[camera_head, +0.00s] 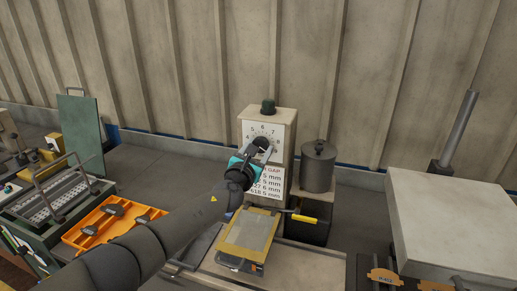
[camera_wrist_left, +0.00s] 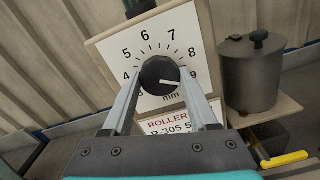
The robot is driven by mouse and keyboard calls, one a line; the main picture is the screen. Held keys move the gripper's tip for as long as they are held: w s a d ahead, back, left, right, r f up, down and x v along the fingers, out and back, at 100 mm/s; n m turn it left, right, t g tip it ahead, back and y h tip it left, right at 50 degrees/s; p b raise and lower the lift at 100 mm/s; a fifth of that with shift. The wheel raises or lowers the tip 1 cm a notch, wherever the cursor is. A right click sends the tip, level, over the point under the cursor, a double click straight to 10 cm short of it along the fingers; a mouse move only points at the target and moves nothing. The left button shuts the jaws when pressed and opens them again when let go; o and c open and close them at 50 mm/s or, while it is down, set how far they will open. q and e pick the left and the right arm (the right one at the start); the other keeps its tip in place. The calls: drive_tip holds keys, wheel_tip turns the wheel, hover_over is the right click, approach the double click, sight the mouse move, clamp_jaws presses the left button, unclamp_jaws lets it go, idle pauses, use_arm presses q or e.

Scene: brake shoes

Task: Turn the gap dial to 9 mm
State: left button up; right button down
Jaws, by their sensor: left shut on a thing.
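The gap dial is a black round knob (camera_wrist_left: 160,76) on a white scale plate (camera_wrist_left: 180,25) marked in mm, with numbers from about 4 at the left over the top to 9 at the right. The knob's white pointer line points right and slightly down, close to the 9 side; the exact reading is hard to tell. My left gripper (camera_head: 256,153) is at the dial on the front of the beige post (camera_head: 286,135). In the left wrist view its two fingers (camera_wrist_left: 160,92) stand on either side of the knob, shut on it. My right gripper is not in view.
A printed roller gap card (camera_head: 272,184) hangs below the dial. A dark green button (camera_head: 268,105) tops the post. A grey lidded pot (camera_head: 318,168) stands right of it. A yellow-handled lever (camera_head: 304,219) sticks out below. An orange tray (camera_head: 103,222) lies at the left.

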use_arm(q)
drive_tip(key=o, duration=1.4)
drive_tip(key=shift+c, duration=0.2)
drive_tip(key=shift+s, duration=0.1)
drive_tip(key=p+v, duration=0.3)
drive_tip(key=v, duration=1.2)
drive_tip(key=shift+p, duration=0.35)
drive_tip(key=shift+a, duration=0.1)
